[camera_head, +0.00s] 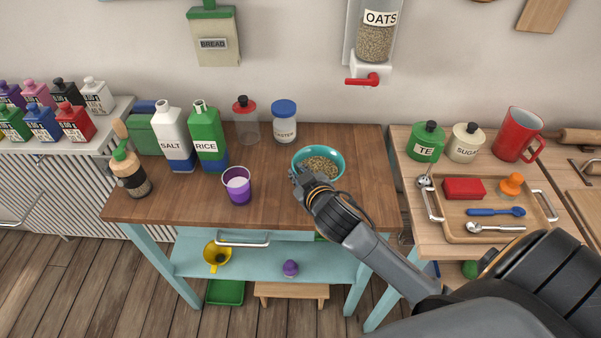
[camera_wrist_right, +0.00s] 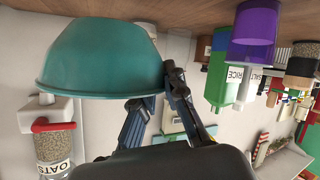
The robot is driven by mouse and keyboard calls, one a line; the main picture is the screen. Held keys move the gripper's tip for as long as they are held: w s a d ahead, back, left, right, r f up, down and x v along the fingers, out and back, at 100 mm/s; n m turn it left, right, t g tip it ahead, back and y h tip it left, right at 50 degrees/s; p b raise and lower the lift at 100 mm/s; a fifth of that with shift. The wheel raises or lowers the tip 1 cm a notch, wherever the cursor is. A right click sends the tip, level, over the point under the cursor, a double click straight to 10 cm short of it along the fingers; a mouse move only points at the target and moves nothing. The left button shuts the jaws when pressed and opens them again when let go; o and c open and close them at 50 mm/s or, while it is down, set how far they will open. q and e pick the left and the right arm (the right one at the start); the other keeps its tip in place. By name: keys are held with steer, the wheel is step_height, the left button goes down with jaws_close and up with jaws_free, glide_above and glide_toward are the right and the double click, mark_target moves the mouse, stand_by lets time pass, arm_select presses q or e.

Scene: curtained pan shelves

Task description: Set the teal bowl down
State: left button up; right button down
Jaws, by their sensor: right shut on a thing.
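The teal bowl (camera_head: 338,175) is upright at the right half of the wooden table and holds oat-like grains (camera_head: 320,167). My right gripper (camera_head: 301,176) is shut on its near left rim. In the right wrist view, which is upside down, the bowl (camera_wrist_right: 100,58) fills the upper left and the gripper's fingers (camera_wrist_right: 160,98) are at its rim. The bowl's base is close to the tabletop; I cannot tell whether it touches. My left gripper is not in view.
The wooden table (camera_head: 270,209) has free room around the bowl. A purple cup (camera_head: 239,192) stands to its left, a caster jar (camera_head: 284,125) behind left. The oats dispenser (camera_head: 375,42) hangs above. A tray (camera_head: 462,232) lies on the right-hand table.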

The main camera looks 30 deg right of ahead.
steer(key=shift+s+r+p, duration=0.15)
steer(key=shift+r+p, duration=0.1)
steer(key=shift+p, duration=0.05)
steer(key=shift+a+f+b, duration=0.1)
steer(key=shift+f+b, duration=0.55)
steer(key=shift+f, duration=0.2)
step_height(320, 180, down, 3)
steer(key=shift+r+b, duration=0.15)
steer(key=shift+b, duration=0.7)
steer(key=shift+f, duration=0.4)
arm_select(q)
steer(key=f, duration=0.1)
steer(key=s+f, duration=0.1)
steer(key=f, duration=0.1)
steer(key=shift+s+a, duration=0.1)
steer(key=shift+s, duration=0.2)
steer(key=shift+w, duration=0.15)
steer(key=shift+b, duration=0.3)
arm_select(e)
steer(key=shift+f, duration=0.15)
arm_select(q)
steer(key=shift+f+b, duration=0.3)
steer(key=shift+b, duration=0.05)
arm_select(e)
steer(key=shift+f, duration=0.6)
arm_select(q)
steer(key=shift+f, duration=0.2)
arm_select(e)
steer(key=shift+f, duration=0.3)
